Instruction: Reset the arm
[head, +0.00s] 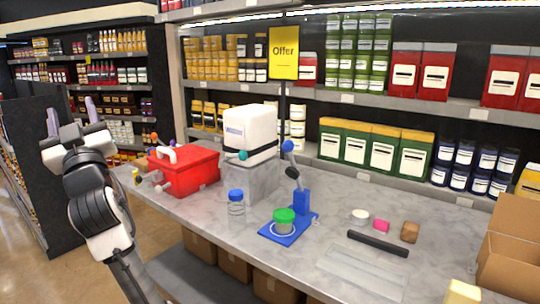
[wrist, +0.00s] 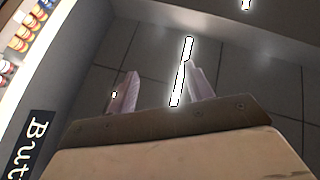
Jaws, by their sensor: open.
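My gripper (head: 72,120) is raised at the left of the head view, off the left end of the table (head: 340,240) and apart from everything on it. Its two pale fingers point up and stand apart with nothing between them. In the wrist view the open fingers (wrist: 158,92) point at a dark tiled surface with a bright light strip, and no object is close to them. My arm is folded upward at the left.
On the table are a red box (head: 184,170), a white container (head: 250,133) on a grey block, a clear bottle with a blue cap (head: 236,207), a blue stand (head: 301,203) with a green-lidded jar (head: 284,221), a black bar (head: 378,243) and a cardboard box (head: 510,255). Stocked shelves stand behind.

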